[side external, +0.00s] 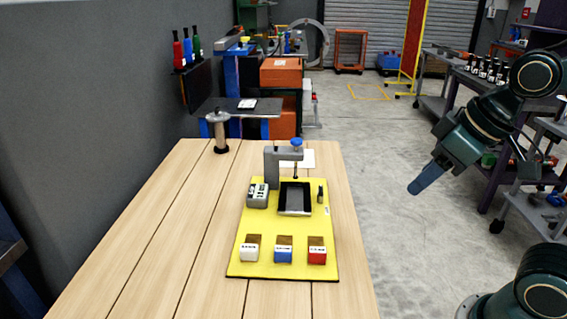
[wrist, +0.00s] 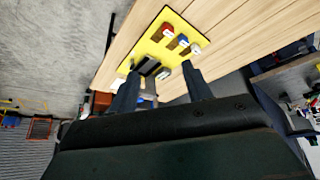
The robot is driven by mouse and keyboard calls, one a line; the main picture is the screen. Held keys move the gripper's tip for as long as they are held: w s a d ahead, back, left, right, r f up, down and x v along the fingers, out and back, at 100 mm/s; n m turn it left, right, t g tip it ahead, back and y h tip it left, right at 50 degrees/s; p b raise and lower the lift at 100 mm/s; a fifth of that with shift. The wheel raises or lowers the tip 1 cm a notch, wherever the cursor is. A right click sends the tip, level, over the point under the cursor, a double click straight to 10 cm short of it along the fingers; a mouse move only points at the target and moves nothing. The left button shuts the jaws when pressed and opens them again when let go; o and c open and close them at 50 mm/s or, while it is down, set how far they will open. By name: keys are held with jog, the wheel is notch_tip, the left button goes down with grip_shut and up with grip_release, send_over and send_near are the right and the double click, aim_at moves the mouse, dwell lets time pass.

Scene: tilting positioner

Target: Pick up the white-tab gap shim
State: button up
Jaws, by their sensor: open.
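The white-tab gap shim (side external: 249,252) is at the front left of a yellow board (side external: 266,226), with a brown upper part and a white tab facing the front edge. It also shows in the wrist view as a small white piece (wrist: 196,48) at the right end of the row. Blue-tab (side external: 283,255) and red-tab (side external: 317,256) shims lie to its right in the side view. My gripper (side external: 417,190) is in the air right of the table, well apart from the board. In the wrist view its two fingers (wrist: 160,88) are apart, with nothing held between them.
A grey clamp (side external: 272,166) with a blue knob stands at the board's back edge. A black tray (side external: 295,198), a grey block (side external: 258,196) and a small dark part (side external: 321,193) are on the board. The wooden table (side external: 165,235) is clear on the left.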

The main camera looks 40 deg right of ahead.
jog(key=w+a+f+n+y, duration=0.1)
jog(key=w+a+n, duration=0.2)
jog(key=w, duration=0.6)
jog(key=n+g+y, duration=0.2)
jog(key=n, duration=0.3)
send_over(249, 247)
jog(key=s+d, duration=0.4)
notch_tip(249, 247, down, 16)
jog(key=shift+w+a, duration=0.15)
jog(key=shift+a, duration=0.1)
jog(key=shift+x, duration=4.3)
jog(key=shift+f, duration=0.1)
jog(key=shift+x, duration=2.5)
jog(key=shift+d, duration=0.1)
jog(key=shift+c, duration=0.4)
